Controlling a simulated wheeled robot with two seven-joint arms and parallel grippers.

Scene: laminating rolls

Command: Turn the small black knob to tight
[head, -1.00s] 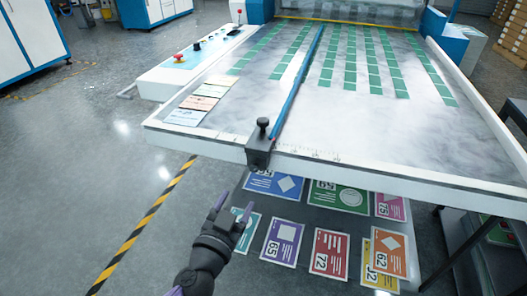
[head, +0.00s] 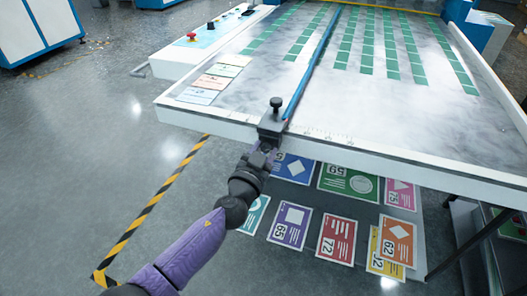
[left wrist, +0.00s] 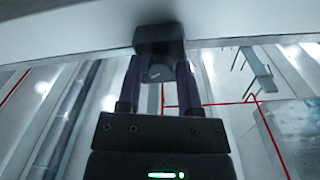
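A black clamp block (head: 271,127) sits on the front edge of the table at the lower end of a blue bar. A black knob (head: 277,103) stands upright on top of it. In the left wrist view, a small dark round knob (left wrist: 158,73) sticks out of the block (left wrist: 159,40). My left gripper (head: 267,150) is at the block's front, below the top knob. In the left wrist view its two purple fingers (left wrist: 160,80) stand apart, one on each side of the small knob. Whether they touch it is hard to tell. My right gripper is not seen.
The white-edged table (head: 400,165) carries rows of green rectangles and the blue bar (head: 315,58). A control panel (head: 205,38) with a red button is at its left. Several colored posters (head: 291,224) lie below the front edge.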

